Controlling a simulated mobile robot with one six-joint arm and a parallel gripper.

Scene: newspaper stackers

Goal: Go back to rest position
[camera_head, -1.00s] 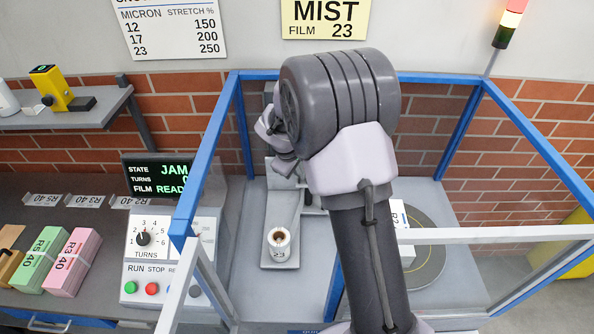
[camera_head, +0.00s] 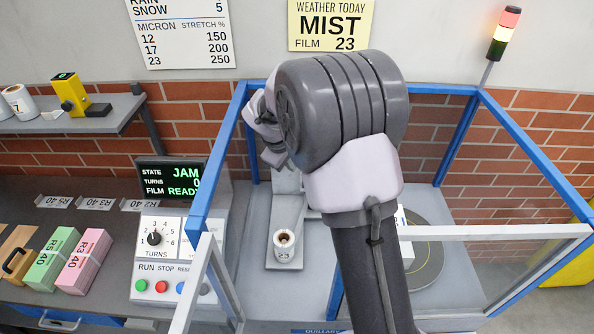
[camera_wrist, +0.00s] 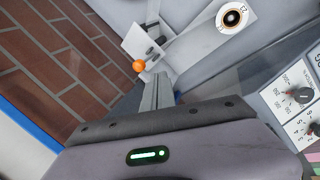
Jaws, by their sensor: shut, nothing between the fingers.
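My gripper (camera_wrist: 158,84) is shut and empty in the wrist view, its fingers pointing up the picture from the wide grey palm. The fingertips are not clear there. A white film roll (camera_head: 285,246) stands upright on a grey plate inside the enclosure, well below my gripper. It also shows in the wrist view (camera_wrist: 233,17).
Blue and white rails (camera_head: 499,232) frame the enclosure around my arm. A control box (camera_head: 157,258) and a JAM display (camera_head: 171,178) stand left of it. Green (camera_head: 52,260) and pink (camera_head: 84,262) bundles lie on the counter. A signal lamp (camera_head: 503,33) stands back right.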

